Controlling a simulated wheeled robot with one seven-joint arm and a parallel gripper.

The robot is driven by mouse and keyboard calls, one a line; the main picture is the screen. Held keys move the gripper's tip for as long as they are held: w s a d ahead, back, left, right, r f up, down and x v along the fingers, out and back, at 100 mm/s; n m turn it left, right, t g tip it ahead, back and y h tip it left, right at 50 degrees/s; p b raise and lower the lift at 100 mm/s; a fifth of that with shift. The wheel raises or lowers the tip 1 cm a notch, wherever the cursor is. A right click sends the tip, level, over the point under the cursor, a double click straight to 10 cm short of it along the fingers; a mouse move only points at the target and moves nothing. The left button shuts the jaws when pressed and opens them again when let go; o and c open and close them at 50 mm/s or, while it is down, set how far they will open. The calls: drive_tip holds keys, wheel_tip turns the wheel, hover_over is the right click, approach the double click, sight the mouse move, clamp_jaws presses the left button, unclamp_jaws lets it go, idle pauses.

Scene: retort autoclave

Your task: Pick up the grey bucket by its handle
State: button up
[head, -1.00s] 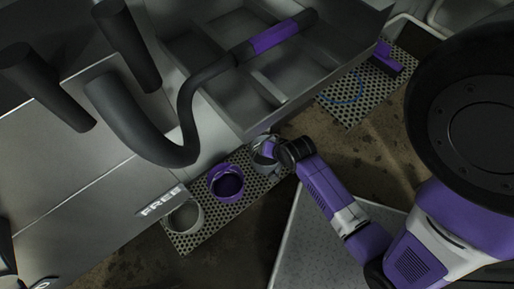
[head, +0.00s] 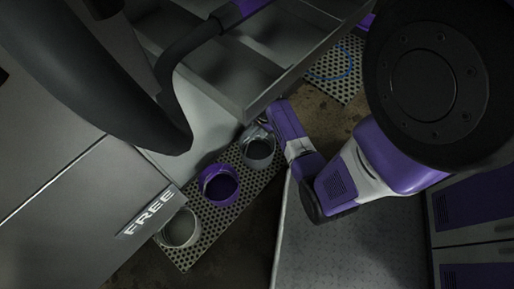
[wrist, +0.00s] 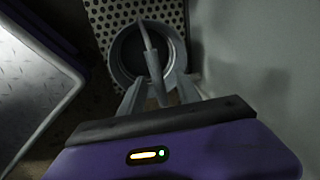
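The grey bucket (head: 259,154) stands on a perforated metal strip, nearest the open drawer unit, in the head view. In the wrist view the grey bucket (wrist: 117,62) is seen from above, its handle arching up toward me. My gripper (wrist: 158,93) has its two fingers apart, one on each side of the handle (wrist: 152,55), with gaps visible. Whether a finger touches the handle I cannot tell. In the head view my gripper (head: 263,124) is at the bucket's far side, its fingers partly hidden by my wrist.
A purple bucket (head: 218,186) and a pale bucket (head: 180,228) stand in line on the same perforated strip (head: 216,222). A grey compartment drawer (head: 249,108) overhangs close by. A large dark curved handle (head: 110,95) and a panel marked FREE are at left. A pale textured platform (head: 330,250) lies at right.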

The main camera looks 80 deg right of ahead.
drive_tip(key=f, duration=0.1)
drive_tip(key=f+b, duration=0.1)
drive_tip(key=f, duration=0.1)
drive_tip(key=shift+w+f, duration=0.25)
drive_tip(key=shift+w, duration=0.05)
drive_tip(key=shift+r, duration=0.1)
clamp_jaws()
idle(1.0)
